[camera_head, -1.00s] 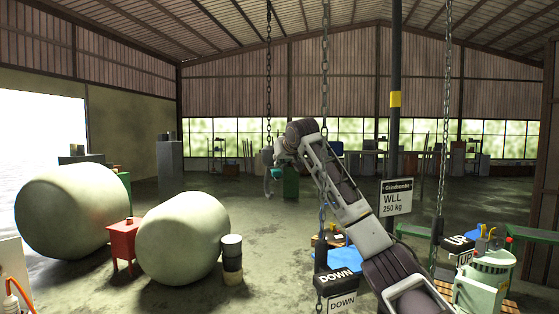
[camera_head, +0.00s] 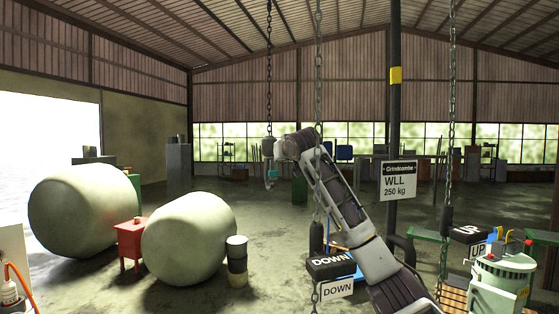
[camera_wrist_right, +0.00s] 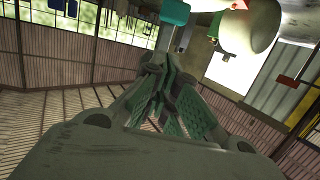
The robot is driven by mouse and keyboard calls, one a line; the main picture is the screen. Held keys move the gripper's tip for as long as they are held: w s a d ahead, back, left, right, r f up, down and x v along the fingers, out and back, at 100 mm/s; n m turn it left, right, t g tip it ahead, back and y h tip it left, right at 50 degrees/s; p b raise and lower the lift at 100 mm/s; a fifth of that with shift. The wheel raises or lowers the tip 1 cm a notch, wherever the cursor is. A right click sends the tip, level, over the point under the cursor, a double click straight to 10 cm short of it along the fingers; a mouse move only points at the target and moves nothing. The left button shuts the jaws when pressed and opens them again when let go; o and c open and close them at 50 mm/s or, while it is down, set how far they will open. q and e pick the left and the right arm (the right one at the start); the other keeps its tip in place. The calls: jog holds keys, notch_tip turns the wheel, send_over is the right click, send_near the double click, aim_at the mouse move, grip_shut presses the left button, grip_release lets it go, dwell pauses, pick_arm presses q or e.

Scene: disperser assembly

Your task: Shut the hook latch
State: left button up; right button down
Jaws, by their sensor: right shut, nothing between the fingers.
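A hook (camera_head: 268,183) hangs at the lower end of the far chain (camera_head: 269,70), beside the wrist of my right arm in the head view. It is small there, and I cannot tell how its latch stands. My right gripper is at this end of the arm, too small and covered to make out in the head view. In the right wrist view my right gripper (camera_wrist_right: 165,95) is shut with nothing between its fingers. A teal piece (camera_wrist_right: 174,12) and a grey piece (camera_wrist_right: 184,38), possibly hook parts, lie just beyond the fingertips. My left gripper is not in view.
Black pendants marked DOWN (camera_head: 330,266) and UP (camera_head: 467,234) hang on nearer chains around my right arm. A WLL 250 kg sign (camera_head: 397,181) is on a dark post. Large pale tanks (camera_head: 187,238) stand at left. A green-white machine (camera_head: 502,275) stands at right.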

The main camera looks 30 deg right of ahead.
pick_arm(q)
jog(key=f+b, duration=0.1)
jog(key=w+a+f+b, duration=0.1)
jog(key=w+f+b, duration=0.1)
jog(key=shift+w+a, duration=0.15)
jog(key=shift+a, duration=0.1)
pick_arm(e)
jog(key=shift+s+f+t, duration=0.1)
jog(key=shift+f+t, duration=0.6)
jog(key=shift+f, duration=0.05)
pick_arm(q)
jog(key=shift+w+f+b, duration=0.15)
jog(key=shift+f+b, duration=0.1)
jog(key=shift+b, duration=0.15)
pick_arm(e)
jog(key=shift+f+t, duration=0.2)
jog(key=shift+t, duration=0.1)
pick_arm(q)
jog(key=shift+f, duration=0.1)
